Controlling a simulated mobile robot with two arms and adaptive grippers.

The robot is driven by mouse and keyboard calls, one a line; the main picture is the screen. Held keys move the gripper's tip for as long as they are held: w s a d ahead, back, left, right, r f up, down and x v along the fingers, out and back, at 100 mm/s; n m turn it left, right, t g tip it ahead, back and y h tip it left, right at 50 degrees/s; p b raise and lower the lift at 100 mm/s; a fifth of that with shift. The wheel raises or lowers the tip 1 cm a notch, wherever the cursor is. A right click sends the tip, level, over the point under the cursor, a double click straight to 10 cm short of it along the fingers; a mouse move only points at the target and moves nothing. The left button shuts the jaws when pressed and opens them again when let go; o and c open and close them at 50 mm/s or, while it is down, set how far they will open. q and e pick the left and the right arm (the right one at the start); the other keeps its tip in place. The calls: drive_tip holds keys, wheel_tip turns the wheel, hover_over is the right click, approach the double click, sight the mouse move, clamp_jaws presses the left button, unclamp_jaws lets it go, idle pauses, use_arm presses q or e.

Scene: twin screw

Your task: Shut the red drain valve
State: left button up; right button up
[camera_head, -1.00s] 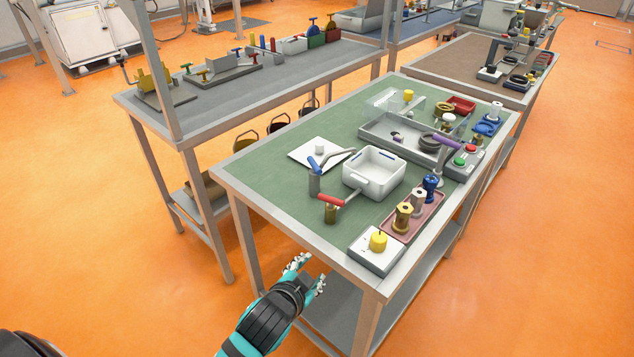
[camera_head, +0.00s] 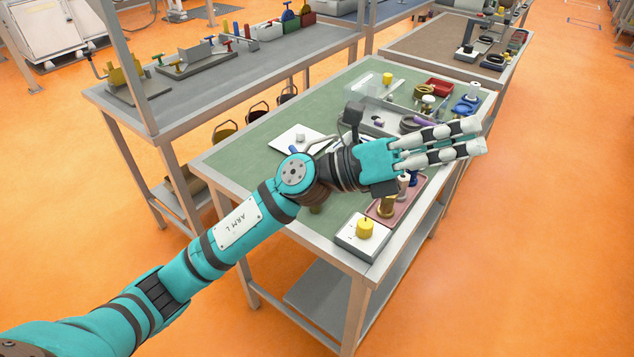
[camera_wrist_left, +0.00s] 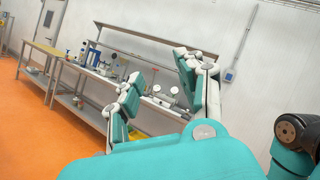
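The red-handled lever valve at the front of the green table is mostly hidden behind my left arm; only a bit of its brass body (camera_head: 316,209) shows below the arm. Its red handle is not visible. A blue lever handle (camera_head: 293,149) shows just above my arm. My left gripper (camera_head: 484,137) reaches across above the table, past the valve and to its right. Its fingers are extended and spread, with nothing between them, as the left wrist view shows (camera_wrist_left: 158,80). My right gripper is not in view.
A base with a yellow knob (camera_head: 365,228) sits at the table's front corner. A pink tray (camera_head: 385,213) with fittings is beside it. A white plate (camera_head: 299,139) lies at the left. Another bench (camera_head: 205,90) with valves stands behind. The white bin is hidden.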

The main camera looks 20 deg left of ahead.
use_arm(q)
drive_tip(key=w+a+f+m+g+y, duration=0.2)
drive_tip(key=a+f+m+g+y, duration=0.25)
drive_tip(key=f+m+y, duration=0.65)
drive_tip(key=w+a+r+t+y, duration=0.1)
drive_tip(key=w+a+r+y, duration=0.15)
drive_tip(key=a+y, duration=0.5)
drive_tip(key=w+a+r+t+y, duration=0.1)
drive_tip(key=w+a+y, duration=0.3)
drive_tip(key=a, duration=0.6)
drive_tip(key=w+f+p, duration=0.1)
drive_tip(key=f, duration=0.4)
drive_tip(key=w+f+p, duration=0.1)
drive_tip(key=f, duration=0.5)
drive_tip(key=w+f+p, duration=0.1)
drive_tip(key=f, duration=0.4)
drive_tip(key=shift+f, duration=0.2)
drive_tip(key=shift+c, duration=0.2)
clamp_jaws()
